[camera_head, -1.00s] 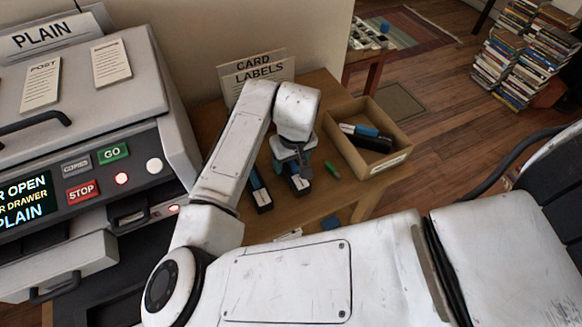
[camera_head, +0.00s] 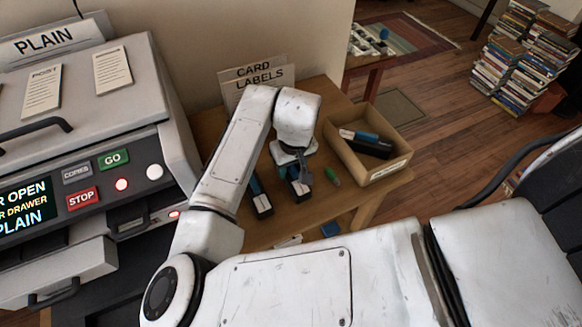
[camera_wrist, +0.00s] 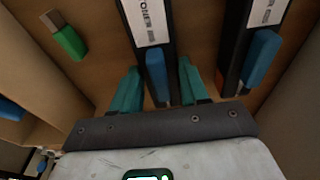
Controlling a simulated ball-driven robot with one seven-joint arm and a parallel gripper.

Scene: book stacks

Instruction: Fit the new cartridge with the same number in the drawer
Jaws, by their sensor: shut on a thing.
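My gripper (camera_head: 294,172) is over the small wooden table. In the wrist view its teal fingers (camera_wrist: 160,88) are on either side of a black cartridge (camera_wrist: 153,28) with a white label and a blue end, and are shut on it. In the head view this cartridge (camera_head: 301,192) shows under my gripper. A second black and blue cartridge (camera_head: 261,204) lies beside it to the left; it is on the right in the wrist view (camera_wrist: 262,58). The numbers on the labels cannot be read. The machine (camera_head: 110,190) at left has a drawer (camera_head: 65,270) at its lower front.
An open box (camera_head: 395,163) on the table holds black and blue cartridges (camera_head: 368,144). A green stick (camera_head: 332,177) lies between box and gripper. A "CARD LABELS" sign (camera_head: 256,80) stands behind. Book stacks (camera_head: 530,60) stand on the floor at far right.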

